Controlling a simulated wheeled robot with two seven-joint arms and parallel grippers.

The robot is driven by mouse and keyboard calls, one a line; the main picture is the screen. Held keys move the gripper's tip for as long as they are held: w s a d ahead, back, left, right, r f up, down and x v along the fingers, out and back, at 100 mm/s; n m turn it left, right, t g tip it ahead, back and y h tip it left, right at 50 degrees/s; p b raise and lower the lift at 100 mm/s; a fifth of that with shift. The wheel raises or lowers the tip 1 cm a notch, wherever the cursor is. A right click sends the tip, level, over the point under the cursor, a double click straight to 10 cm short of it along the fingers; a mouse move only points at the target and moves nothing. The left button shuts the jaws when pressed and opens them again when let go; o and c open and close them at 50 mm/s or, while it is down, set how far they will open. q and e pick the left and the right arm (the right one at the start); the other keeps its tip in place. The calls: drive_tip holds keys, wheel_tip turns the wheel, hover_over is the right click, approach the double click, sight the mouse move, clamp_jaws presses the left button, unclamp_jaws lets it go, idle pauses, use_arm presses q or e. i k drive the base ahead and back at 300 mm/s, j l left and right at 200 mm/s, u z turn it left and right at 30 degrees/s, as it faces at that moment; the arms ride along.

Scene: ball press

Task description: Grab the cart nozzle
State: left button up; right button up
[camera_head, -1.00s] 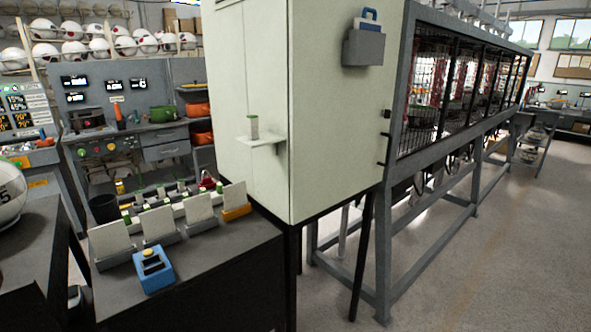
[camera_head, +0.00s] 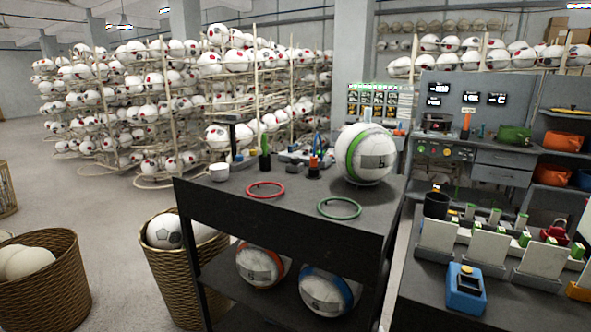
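A dark two-level cart (camera_head: 240,205) stands in the middle of the view. On its top, a small black and orange upright piece (camera_head: 314,167) and a dark upright piece with a green part (camera_head: 265,155) stand near the back edge. Either could be the nozzle; they are too small to tell. A white ball with a green band (camera_head: 367,153) sits at the right of the top. A red ring (camera_head: 265,190) and a green ring (camera_head: 339,208) lie flat in front. Neither of my grippers is in view.
Wicker baskets (camera_head: 44,285) with balls stand on the floor left of the cart. A dark table with a blue device (camera_head: 466,290) and several white cards is at the right. Ball racks (camera_head: 130,100) fill the back.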

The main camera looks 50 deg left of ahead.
sight(313, 170)
drive_tip(key=u, duration=1.55)
drive_tip(key=j+z, duration=0.35)
drive_tip(key=k+j+z, duration=0.15)
drive_tip(key=j+z, duration=0.2)
